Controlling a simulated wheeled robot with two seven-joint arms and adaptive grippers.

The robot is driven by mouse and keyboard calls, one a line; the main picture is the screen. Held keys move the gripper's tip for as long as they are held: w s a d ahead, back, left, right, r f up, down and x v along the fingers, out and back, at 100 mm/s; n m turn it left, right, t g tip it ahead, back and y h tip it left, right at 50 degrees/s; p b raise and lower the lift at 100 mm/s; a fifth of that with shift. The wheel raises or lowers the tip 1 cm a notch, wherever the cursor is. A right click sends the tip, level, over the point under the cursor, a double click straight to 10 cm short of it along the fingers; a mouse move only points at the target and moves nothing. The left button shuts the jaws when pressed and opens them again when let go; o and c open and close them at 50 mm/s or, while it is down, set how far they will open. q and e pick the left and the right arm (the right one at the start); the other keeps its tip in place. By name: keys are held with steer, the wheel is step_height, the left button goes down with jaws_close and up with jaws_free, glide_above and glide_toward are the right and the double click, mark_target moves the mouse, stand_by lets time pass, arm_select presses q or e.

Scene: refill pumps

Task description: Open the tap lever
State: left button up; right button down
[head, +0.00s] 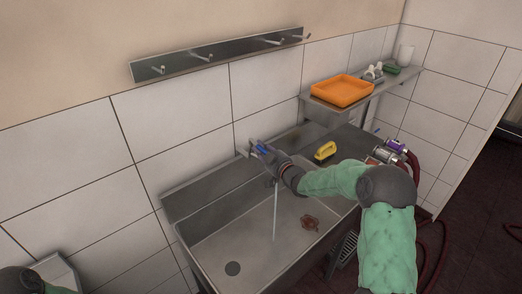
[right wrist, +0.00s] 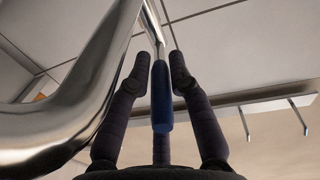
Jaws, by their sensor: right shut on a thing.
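The tap (head: 254,143) is on the wall side of the steel sink. Its blue-handled lever (head: 263,149) shows beside my right gripper (head: 271,155). In the right wrist view the blue lever (right wrist: 161,98) lies between the fingers of my right gripper (right wrist: 160,62), which is shut on it. The shiny curved spout (right wrist: 75,100) passes close on the left of the fingers. A thin pale stream of water (head: 275,212) falls from the tap into the sink basin (head: 225,240). My left gripper is out of view; only part of that arm shows at the bottom left.
A reddish-brown thing (head: 309,222) lies in the basin. A yellow-handled thing (head: 325,151) and several metal canisters (head: 396,147) stand on the right worktop. An orange tray (head: 342,91) is on the shelf above. A hook rail (head: 220,54) is on the wall.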

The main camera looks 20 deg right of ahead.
steer(key=shift+w+d+r, duration=0.1)
steer(key=shift+d+r, duration=0.05)
steer(key=shift+r, duration=0.45)
steer(key=c, duration=1.1)
jaws_free()
steer(key=shift+f, duration=0.3)
steer(key=s, duration=0.4)
steer(key=s+d, duration=0.1)
steer(key=s, duration=0.3)
steer(key=s+d, duration=0.1)
steer(key=s, duration=0.2)
steer(key=shift+s, duration=0.4)
